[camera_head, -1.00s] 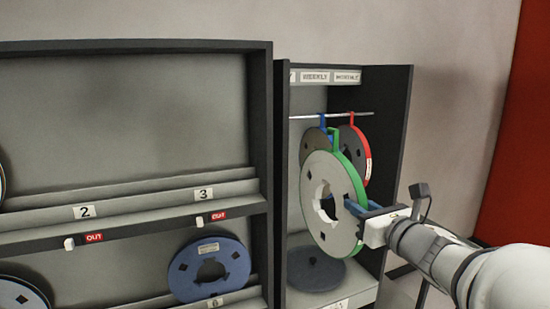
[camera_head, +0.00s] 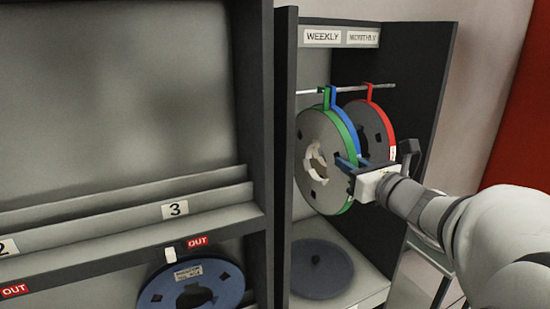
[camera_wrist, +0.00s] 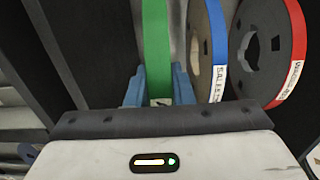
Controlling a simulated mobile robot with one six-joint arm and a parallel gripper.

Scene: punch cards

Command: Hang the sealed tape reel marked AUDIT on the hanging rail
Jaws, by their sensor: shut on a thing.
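My gripper (camera_head: 348,165) is shut on the rim of a grey reel with a green band (camera_head: 318,170), which stands upright inside the cabinet. In the wrist view the blue fingers (camera_wrist: 158,90) straddle the green band (camera_wrist: 156,40). No AUDIT marking is readable on it. The green hook is at the height of the hanging rail (camera_head: 382,87), at the left of the blue hook; I cannot tell whether it bears on the rail. A blue-banded reel (camera_wrist: 218,45) and a red-banded reel (camera_head: 379,125) hang to the right. The blue one's label seems to read SALES.
WEEKLY (camera_head: 322,37) and MONTHLY (camera_head: 362,38) labels sit above the rail. A dark disc (camera_head: 320,270) lies on the cabinet floor. The dark side walls (camera_head: 425,130) close in the bay. A shelf rack with a blue reel (camera_head: 192,284) stands left.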

